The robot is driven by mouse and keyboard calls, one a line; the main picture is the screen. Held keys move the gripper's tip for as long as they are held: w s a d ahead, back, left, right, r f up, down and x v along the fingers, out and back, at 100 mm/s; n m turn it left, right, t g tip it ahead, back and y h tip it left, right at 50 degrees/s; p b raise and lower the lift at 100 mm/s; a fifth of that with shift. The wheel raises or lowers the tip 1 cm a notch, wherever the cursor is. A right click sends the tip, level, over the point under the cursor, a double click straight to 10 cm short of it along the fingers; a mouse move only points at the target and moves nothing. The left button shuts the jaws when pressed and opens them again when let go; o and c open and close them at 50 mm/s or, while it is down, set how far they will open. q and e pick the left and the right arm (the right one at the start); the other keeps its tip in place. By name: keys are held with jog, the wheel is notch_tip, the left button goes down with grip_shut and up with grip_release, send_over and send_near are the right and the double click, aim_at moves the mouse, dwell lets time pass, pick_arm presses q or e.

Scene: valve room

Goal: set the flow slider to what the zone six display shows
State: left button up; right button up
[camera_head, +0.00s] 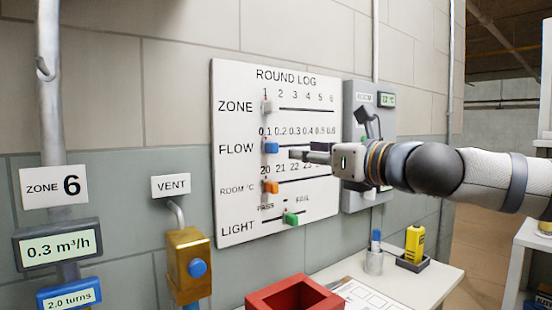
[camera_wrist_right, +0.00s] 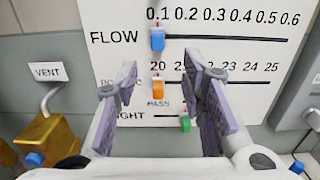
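The zone six display (camera_head: 58,246) at the lower left reads 0.3 m³/h, under a ZONE 6 sign (camera_head: 55,186). The flow slider (camera_head: 271,147) is a blue knob on the FLOW row of the white ROUND LOG board (camera_head: 228,185). It sits under the 0.1 mark, and shows at top centre in the right wrist view (camera_wrist_right: 157,39). My right gripper (camera_head: 293,154) is in front of the board, just right of the blue knob in the head view. In the wrist view its two fingers (camera_wrist_right: 163,75) are wide apart with nothing between them. My left gripper is not in view.
Other board knobs are grey for ZONE (camera_head: 267,107), orange for ROOM °C (camera_head: 271,187) and green for LIGHT (camera_head: 291,219). A grey box (camera_head: 384,190) is right of the board. A red tray (camera_head: 295,294) and a yellow device (camera_head: 414,243) are on the table below.

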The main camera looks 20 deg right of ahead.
aim_at(276, 152)
jog(key=x, duration=1.1)
jog(key=shift+a+f, duration=0.2)
jog(key=shift+f, duration=0.05)
grip_shut()
